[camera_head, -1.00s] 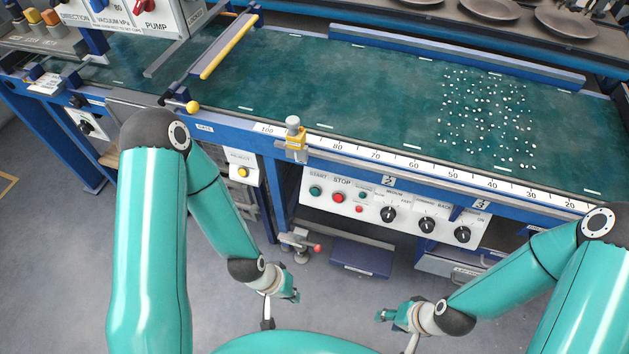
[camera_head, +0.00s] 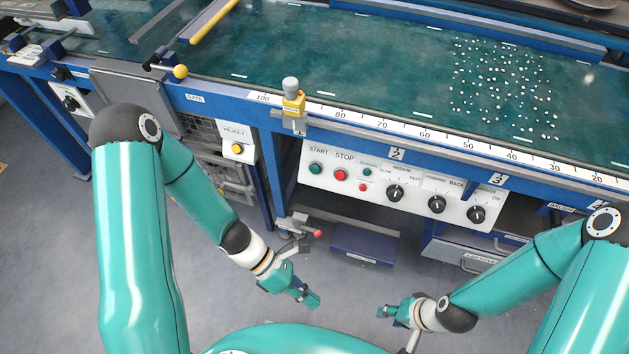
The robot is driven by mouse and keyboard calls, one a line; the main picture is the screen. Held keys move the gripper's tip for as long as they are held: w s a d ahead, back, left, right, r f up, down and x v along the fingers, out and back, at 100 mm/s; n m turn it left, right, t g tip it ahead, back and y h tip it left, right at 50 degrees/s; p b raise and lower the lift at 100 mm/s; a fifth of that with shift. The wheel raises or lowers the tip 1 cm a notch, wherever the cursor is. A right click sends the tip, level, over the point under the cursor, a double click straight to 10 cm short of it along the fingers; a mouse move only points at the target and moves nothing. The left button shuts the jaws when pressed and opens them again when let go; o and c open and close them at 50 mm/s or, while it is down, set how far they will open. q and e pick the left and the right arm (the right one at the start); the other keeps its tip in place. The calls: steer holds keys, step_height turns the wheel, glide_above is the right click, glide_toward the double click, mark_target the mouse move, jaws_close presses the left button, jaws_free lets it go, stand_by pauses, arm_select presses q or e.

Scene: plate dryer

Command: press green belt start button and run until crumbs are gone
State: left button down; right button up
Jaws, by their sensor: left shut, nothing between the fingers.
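The green start button (camera_head: 315,168) is at the left end of the white control panel (camera_head: 330,182) under the belt's front edge. A red stop button (camera_head: 340,174) is just right of it. White crumbs (camera_head: 505,90) lie scattered on the right part of the green belt (camera_head: 380,70). My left gripper (camera_head: 312,300) is shut and empty, below and in front of the panel, apart from the start button. My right gripper (camera_head: 382,311) is low at the lower middle, away from the panel; its fingers are too small to judge.
A yellow clamp stop (camera_head: 293,103) stands on the ruler edge (camera_head: 430,140) above the start button. A red-tipped lever (camera_head: 317,233) juts out under the panel. A reject box (camera_head: 237,145) with a yellow button is to the left. Open floor lies in front.

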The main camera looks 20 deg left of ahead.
mark_target(315, 169)
arm_select(q)
steer(key=w+n+t+h+b, duration=0.4)
steer(key=w+n+t, duration=0.2)
steer(key=w+n, duration=0.5)
steer(key=w+a+r+n+t+y+b, duration=0.3)
steer(key=w+a+r+n+t, duration=0.2)
steer(key=w+a+n+t, duration=0.4)
steer(key=w+n+t, duration=0.2)
steer(key=w+n, duration=0.1)
steer(key=shift+w+a, duration=0.25)
steer(key=shift+w, duration=0.15)
arm_select(e)
step_height(315, 169, down, 9)
arm_select(q)
steer(key=shift+w+d+f+b, duration=0.1)
steer(key=shift+w+f+b, duration=0.65)
steer(key=shift+w, duration=0.5)
steer(key=shift+w+f+b, duration=0.75)
steer(key=shift+w, duration=0.55)
steer(key=shift+w+d+f+b, duration=0.1)
steer(key=shift+w+f+b, duration=0.65)
steer(key=shift+w, duration=0.5)
arm_select(e)
steer(key=shift+f, duration=2.25)
